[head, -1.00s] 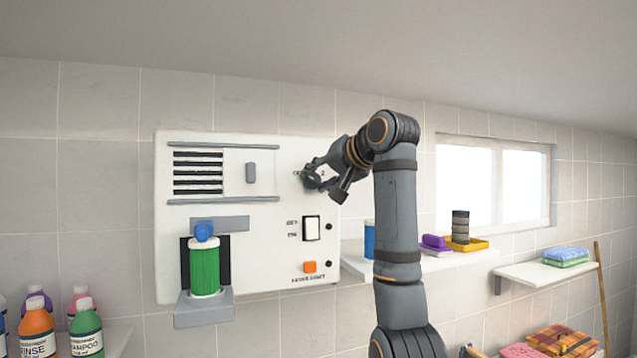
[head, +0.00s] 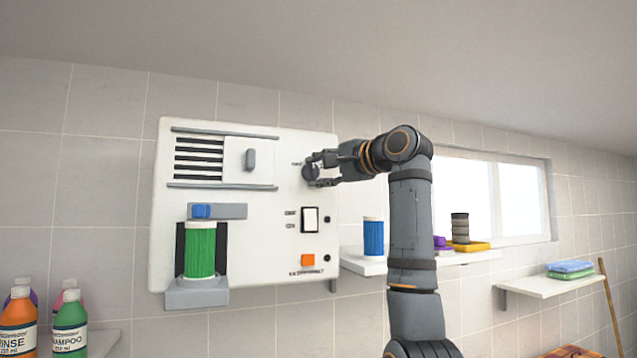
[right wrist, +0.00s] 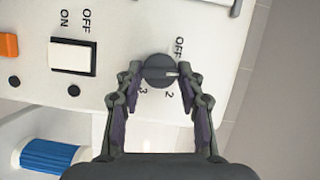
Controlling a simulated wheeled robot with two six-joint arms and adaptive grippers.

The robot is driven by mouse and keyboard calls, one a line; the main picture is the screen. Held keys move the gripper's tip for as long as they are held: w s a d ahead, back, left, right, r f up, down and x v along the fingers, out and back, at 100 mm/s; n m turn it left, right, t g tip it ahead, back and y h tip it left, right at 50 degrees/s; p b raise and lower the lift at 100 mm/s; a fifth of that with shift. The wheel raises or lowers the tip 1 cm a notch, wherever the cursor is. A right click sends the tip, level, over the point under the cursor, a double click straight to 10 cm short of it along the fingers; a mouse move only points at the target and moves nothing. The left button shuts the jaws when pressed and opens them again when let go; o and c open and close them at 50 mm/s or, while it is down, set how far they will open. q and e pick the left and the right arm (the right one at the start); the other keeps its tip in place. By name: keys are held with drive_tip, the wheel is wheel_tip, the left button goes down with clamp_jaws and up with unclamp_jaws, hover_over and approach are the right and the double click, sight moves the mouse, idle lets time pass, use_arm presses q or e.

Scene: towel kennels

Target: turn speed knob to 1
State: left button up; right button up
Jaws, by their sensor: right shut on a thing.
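The speed knob (right wrist: 158,72) is a dark round dial on the white wall panel (head: 290,150). It also shows in the head view (head: 310,173). Its pale pointer line points right in the right wrist view, between the OFF and 2 labels. The 3 label is below; no 1 label is visible, and the right-hand finger covers that side. My right gripper (right wrist: 158,88) is shut on the knob, one finger on each side; in the head view it reaches it from the right (head: 318,170). My left gripper is not in view.
Below the knob are a white ON/OFF rocker switch (head: 310,219) and an orange button (head: 308,260). A green cylinder (head: 200,250) sits in the panel's holder at left. A blue cylinder (head: 373,237) stands on the shelf. Bottles (head: 70,325) stand at lower left.

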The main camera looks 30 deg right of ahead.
drive_tip(key=shift+f+m+t+b, duration=0.1)
drive_tip(key=shift+m+t+b, duration=0.2)
drive_tip(key=shift+m+b, duration=0.3)
drive_tip(key=o, duration=1.2)
drive_tip(key=shift+s+d, duration=0.1)
drive_tip(key=shift+s, duration=0.2)
drive_tip(key=s, duration=0.3)
drive_tip(key=s+d, duration=0.1)
drive_tip(key=s, duration=0.7)
drive_tip(key=shift+s+d, duration=0.1)
drive_tip(key=shift+d, duration=0.25)
